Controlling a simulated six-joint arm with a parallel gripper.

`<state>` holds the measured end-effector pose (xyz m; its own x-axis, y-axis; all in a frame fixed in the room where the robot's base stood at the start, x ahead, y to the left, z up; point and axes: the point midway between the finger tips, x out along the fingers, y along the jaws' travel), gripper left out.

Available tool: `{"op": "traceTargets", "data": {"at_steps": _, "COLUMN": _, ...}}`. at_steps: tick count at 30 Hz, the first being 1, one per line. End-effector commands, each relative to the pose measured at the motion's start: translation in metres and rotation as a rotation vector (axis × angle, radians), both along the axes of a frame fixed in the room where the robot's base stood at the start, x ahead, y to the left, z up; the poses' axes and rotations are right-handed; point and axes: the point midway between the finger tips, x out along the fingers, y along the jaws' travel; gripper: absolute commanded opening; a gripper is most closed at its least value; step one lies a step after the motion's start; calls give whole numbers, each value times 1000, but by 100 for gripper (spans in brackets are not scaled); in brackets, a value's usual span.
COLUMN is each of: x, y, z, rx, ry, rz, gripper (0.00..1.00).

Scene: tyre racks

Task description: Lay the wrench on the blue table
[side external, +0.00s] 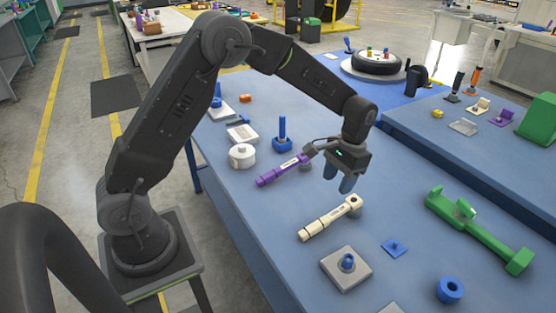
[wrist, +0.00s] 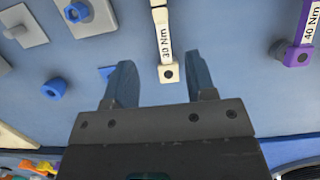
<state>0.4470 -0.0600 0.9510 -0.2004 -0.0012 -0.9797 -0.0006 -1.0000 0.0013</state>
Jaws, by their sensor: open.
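A cream wrench (side external: 330,218) labelled 30 Nm lies flat on the blue table (side external: 400,205). A purple wrench (side external: 280,172) lies to its upper left; its label reads 40 Nm in the wrist view (wrist: 298,57). My gripper (side external: 347,187) is open and empty, pointing down above the table near the head end of the cream wrench. In the wrist view the cream wrench's end (wrist: 168,72) shows between my two fingers (wrist: 160,58), with no contact visible.
A green tool-like part (side external: 480,230) lies at right. A grey block with a blue knob (side external: 346,268), a small blue plate (side external: 394,248) and a blue ring (side external: 450,290) are in front. A white round part (side external: 242,156) and blue post (side external: 282,135) stand behind. Bare table lies between.

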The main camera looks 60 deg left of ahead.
Motion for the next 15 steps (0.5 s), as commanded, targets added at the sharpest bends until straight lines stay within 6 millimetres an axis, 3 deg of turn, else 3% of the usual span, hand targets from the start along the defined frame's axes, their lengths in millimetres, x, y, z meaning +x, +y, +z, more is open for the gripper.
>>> {"op": "traceTargets", "data": {"at_steps": 5, "x": -21, "y": 2, "z": 51, "rx": -2, "ry": -96, "rz": 1, "gripper": 51}}
{"op": "traceTargets", "data": {"at_steps": 9, "x": -56, "y": 4, "z": 102, "rx": -3, "ry": -208, "rz": 1, "gripper": 51}}
{"op": "traceTargets", "data": {"at_steps": 15, "x": -117, "y": 7, "z": 152, "rx": -3, "ry": -367, "rz": 1, "gripper": 51}}
